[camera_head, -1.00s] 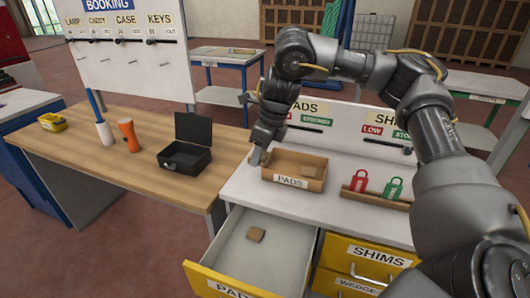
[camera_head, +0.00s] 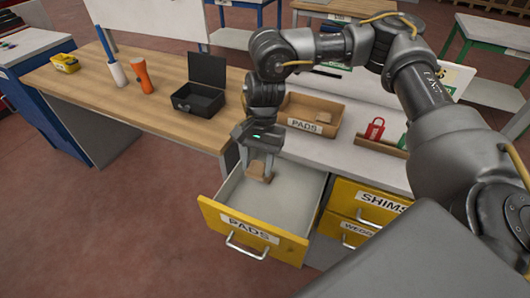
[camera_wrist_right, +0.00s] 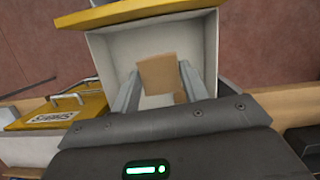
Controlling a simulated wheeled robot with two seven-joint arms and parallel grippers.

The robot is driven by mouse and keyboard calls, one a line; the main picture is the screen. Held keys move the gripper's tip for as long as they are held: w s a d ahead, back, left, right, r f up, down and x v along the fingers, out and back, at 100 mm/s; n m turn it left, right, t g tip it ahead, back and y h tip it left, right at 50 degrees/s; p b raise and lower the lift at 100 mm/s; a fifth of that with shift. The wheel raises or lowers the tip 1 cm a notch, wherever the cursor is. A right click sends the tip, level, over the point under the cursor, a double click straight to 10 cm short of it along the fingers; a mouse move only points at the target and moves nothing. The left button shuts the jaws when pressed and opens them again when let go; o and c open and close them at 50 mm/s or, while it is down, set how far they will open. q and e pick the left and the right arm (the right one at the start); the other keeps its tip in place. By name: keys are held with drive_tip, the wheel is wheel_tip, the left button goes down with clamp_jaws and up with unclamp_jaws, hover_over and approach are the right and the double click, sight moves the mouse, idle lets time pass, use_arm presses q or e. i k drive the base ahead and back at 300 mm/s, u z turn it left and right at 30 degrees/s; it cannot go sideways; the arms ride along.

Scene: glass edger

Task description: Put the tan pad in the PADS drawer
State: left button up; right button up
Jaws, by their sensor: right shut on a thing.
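The PADS drawer (camera_head: 290,246) is pulled open, with a yellow front and pale interior. My right gripper (camera_head: 258,170) points down over the drawer's rear part. It is shut on a tan pad (camera_head: 260,167), which also shows between the two fingers in the right wrist view (camera_wrist_right: 158,72). How high the held pad is above the drawer floor is hard to tell. My left gripper is not in view.
A cardboard PADS box (camera_head: 330,133) with a tan pad in it stands on the white counter behind the drawer. The yellow SHIMS drawer (camera_head: 368,200) at right is shut. A black open case (camera_head: 198,100) is on the wooden table at left. The drawer's front part is clear.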

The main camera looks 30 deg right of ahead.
sight(250, 210)
drive_tip(key=u, duration=1.95)
drive_tip(key=k, duration=2.1)
drive_tip(key=z, duration=0.1)
drive_tip(key=i, duration=0.5)
drive_tip(key=z, duration=0.05)
